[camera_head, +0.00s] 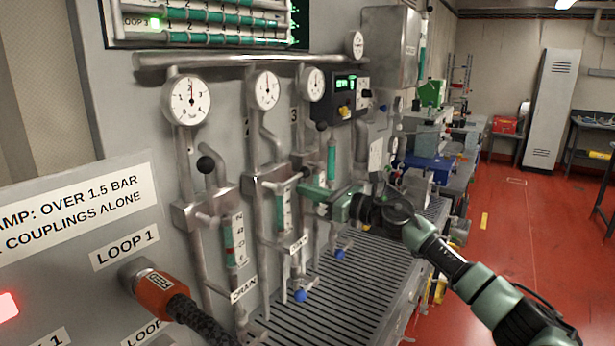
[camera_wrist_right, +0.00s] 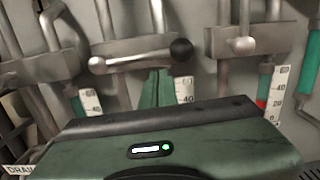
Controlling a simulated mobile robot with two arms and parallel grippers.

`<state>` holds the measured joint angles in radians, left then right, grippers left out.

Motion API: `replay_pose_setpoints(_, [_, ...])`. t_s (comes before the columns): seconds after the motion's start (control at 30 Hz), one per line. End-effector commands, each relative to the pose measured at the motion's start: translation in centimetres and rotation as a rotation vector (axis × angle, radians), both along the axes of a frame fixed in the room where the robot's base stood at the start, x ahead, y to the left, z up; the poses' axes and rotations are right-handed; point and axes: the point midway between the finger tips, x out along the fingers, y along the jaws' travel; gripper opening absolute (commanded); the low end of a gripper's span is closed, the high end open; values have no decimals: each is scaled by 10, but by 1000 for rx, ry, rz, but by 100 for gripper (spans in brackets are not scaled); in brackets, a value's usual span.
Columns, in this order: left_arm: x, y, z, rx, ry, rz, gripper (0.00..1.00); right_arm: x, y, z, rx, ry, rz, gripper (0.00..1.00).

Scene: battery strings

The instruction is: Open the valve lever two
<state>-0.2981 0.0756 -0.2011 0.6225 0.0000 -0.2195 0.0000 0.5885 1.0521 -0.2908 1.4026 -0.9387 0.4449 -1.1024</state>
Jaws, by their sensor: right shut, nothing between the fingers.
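Valve lever two (camera_head: 292,182) is a short silver handle with a black ball knob on the second pipe's valve block. It lies nearly level, pointing right. In the right wrist view the lever (camera_wrist_right: 135,60) runs from a silver hub at left to its black knob (camera_wrist_right: 181,50) at right. My right gripper (camera_head: 304,190) is green and shut, with nothing in it. Its fingertips (camera_wrist_right: 156,75) are just below the lever, near the knob; I cannot tell whether they touch. My left gripper is not in view.
Lever one's black knob (camera_head: 206,165) stands upright at left, and another black knob (camera_head: 322,126) is up at right. Round gauges (camera_head: 266,89) top the pipes. A slotted grate (camera_head: 335,285) lies below. An orange hose coupling (camera_head: 158,290) is at lower left.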

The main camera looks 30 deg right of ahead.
Motion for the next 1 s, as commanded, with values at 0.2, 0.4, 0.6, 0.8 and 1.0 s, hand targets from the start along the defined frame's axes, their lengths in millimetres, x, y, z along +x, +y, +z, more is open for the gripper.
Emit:
replay_pose_setpoints(0.2, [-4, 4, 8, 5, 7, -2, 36, 2, 1, 10, 1, 0, -1, 0])
replay_pose_setpoints(0.4, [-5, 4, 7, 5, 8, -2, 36, 2, 1, 9, 1, 0, -1, 0])
replay_pose_setpoints(0.6, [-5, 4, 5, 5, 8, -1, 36, 1, 0, 10, -6, -2, 0, 0])
replay_pose_setpoints(0.8, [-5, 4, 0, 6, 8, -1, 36, 2, 0, 13, -46, -20, 0, 0])
replay_pose_setpoints(1.0, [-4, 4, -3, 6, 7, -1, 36, 2, -1, 16, -70, -31, -2, 0])
